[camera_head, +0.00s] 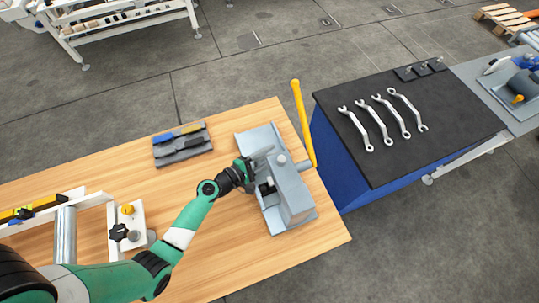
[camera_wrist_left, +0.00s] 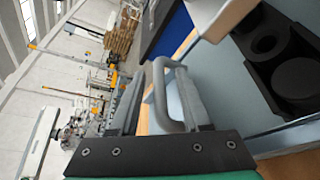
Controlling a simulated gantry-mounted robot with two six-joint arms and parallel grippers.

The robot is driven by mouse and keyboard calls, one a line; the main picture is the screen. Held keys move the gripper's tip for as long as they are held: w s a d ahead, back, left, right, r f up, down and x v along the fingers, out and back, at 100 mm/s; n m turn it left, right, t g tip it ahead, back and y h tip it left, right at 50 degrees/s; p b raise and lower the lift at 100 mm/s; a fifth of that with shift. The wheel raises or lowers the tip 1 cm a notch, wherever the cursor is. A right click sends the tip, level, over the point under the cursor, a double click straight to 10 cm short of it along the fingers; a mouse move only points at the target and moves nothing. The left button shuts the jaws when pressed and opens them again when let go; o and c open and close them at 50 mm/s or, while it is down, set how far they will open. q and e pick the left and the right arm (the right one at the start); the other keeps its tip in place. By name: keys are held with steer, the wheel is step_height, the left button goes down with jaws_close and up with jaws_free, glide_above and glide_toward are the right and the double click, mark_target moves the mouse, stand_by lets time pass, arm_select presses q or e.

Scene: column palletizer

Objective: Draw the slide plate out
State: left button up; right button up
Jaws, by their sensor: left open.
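The grey press-like fixture (camera_head: 293,196) stands at the right end of the wooden table, with a flat grey plate (camera_head: 258,138) at its far side. I cannot tell for sure which part is the slide plate. My left gripper (camera_head: 250,172) is at the fixture's left side. In the left wrist view, a grey U-shaped handle (camera_wrist_left: 159,94) stands between the open fingers of my left gripper (camera_wrist_left: 162,84); I cannot see contact. Next to it are a pale blue-grey surface (camera_wrist_left: 238,92) and a black part with round recesses (camera_wrist_left: 285,65). My right gripper is not in view.
A yellow lever (camera_head: 303,122) rises beside the fixture. A grey tool tray (camera_head: 183,153) lies on the wooden table (camera_head: 100,180), which has bare room around it. A black-topped blue cabinet (camera_head: 365,95) with several wrenches stands at the right.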

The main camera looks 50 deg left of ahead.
arm_select(q)
steer(key=shift+w, duration=0.1)
jaws_close()
stand_by(1.4)
